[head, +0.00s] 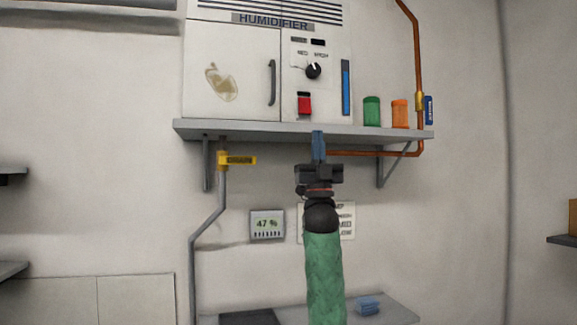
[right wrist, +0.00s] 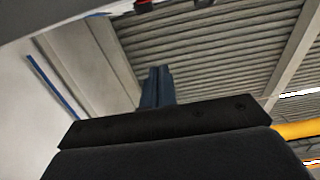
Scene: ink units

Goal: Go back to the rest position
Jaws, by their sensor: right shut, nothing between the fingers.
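My right gripper (head: 318,146) is raised in front of the shelf edge, below the humidifier, with its blue fingers pointing up. The fingers are closed together and hold nothing. They also show in the right wrist view (right wrist: 157,88), against the ribbed ceiling. My right arm, in a green sleeve, comes up from the bottom of the head view. My left gripper is not in view.
The humidifier (head: 232,75) stands on a grey wall shelf (head: 280,130) with a green canister (head: 371,111) and an orange canister (head: 400,113). A yellow valve handle (head: 238,160) sits on a pipe below. A lower surface (head: 395,312) holds a blue item (head: 367,306).

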